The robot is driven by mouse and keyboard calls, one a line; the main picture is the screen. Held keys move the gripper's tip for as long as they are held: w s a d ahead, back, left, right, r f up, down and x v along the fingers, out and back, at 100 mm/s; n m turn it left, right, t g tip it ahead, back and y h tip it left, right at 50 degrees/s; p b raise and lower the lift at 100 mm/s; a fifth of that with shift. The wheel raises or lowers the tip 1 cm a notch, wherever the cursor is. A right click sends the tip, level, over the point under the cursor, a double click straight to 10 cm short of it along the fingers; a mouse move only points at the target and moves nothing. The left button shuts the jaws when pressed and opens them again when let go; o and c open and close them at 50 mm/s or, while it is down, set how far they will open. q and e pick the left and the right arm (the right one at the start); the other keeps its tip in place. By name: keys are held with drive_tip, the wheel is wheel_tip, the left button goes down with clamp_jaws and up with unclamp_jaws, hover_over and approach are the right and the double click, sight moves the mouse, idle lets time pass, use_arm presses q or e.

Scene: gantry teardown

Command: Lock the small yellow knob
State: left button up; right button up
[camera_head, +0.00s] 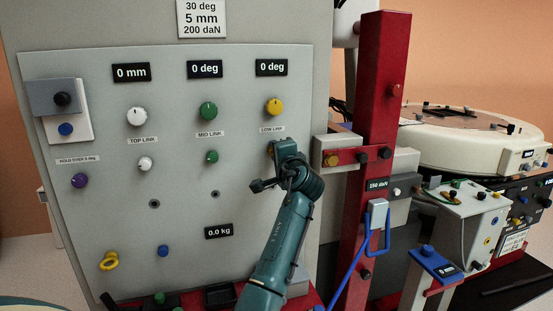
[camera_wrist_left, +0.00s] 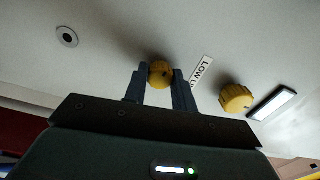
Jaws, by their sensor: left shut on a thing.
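The small yellow knob (camera_wrist_left: 160,73) sits on the grey panel under the LOW LINK label (camera_head: 271,129). In the left wrist view it is between the two fingertips of my left gripper (camera_wrist_left: 160,80), which is shut on it. In the head view my left gripper (camera_head: 275,150) reaches the panel below that label, and the gripper and wrist mostly hide the small knob. The larger yellow knob (camera_head: 274,106) is above the label; it also shows in the left wrist view (camera_wrist_left: 235,98), apart from the fingers. My right gripper is not in view.
The panel (camera_head: 185,250) also bears a small green knob (camera_head: 211,157), a small white knob (camera_head: 145,163) and larger green (camera_head: 208,110) and white (camera_head: 137,117) knobs. A red post (camera_head: 378,100) stands right of my arm, with a blue handle (camera_head: 378,230).

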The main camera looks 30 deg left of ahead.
use_arm(q)
drive_tip(key=shift+f+n+b, duration=0.1)
drive_tip(key=shift+n+b, duration=0.2)
drive_tip(key=shift+n, duration=0.3)
drive_tip(key=o, duration=1)
drive_tip(key=v, duration=1.3)
drive_tip(key=shift+d+b, duration=0.15)
drive_tip(key=shift+b, duration=0.15)
